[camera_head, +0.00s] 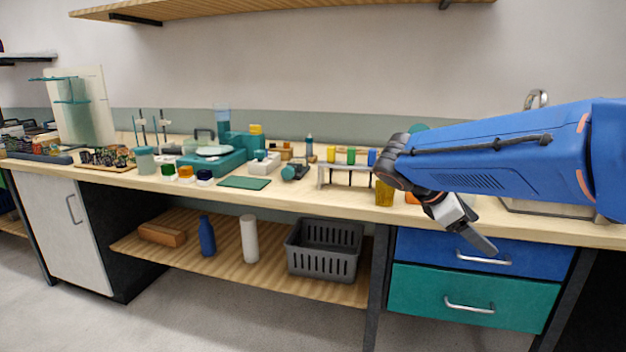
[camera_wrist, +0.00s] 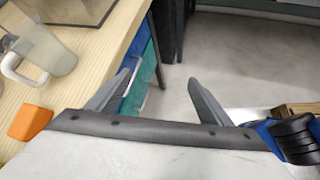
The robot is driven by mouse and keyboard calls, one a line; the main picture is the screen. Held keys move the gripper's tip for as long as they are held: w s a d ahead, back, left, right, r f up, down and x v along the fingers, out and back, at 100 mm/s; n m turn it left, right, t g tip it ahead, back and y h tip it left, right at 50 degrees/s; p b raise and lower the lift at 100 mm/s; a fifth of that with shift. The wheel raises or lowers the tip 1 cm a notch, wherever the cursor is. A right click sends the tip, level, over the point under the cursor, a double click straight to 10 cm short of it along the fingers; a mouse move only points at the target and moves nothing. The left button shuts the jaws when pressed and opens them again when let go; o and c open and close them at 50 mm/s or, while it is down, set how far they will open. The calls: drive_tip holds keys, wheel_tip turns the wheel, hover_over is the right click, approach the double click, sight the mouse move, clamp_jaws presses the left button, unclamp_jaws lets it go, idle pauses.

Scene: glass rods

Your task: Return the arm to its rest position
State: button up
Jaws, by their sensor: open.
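My gripper (camera_head: 488,243) hangs at the end of my blue arm in the head view, in front of the blue drawer (camera_head: 420,247). In the wrist view the two fingers of my gripper (camera_wrist: 163,88) stand wide apart with nothing between them. Floor and the drawer fronts show beyond the fingers. The gripper is out past the front edge of the bench, apart from the objects on top. My arm hides part of the bench top at the right.
The bench top (camera_head: 305,201) holds a rack (camera_head: 348,172) with colored items, an amber container (camera_head: 384,194) and a teal device (camera_head: 212,160). A grey basket (camera_head: 324,262) sits on the lower shelf. The floor ahead is clear.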

drive_tip(key=s+a+f+m+t+y, duration=0.2)
drive_tip(key=s+f+m+y, duration=0.3)
drive_tip(key=s, duration=0.5)
drive_tip(key=s+a+f+m+t+y, duration=0.1)
drive_tip(key=s+a+f+m+y, duration=0.4)
drive_tip(key=s+f+m, duration=0.4)
drive_tip(key=shift+s+f+m+t, duration=0.15)
drive_tip(key=shift+s+m+t, duration=0.25)
drive_tip(key=shift+s+m, duration=0.7)
drive_tip(key=shift+s, duration=0.2)
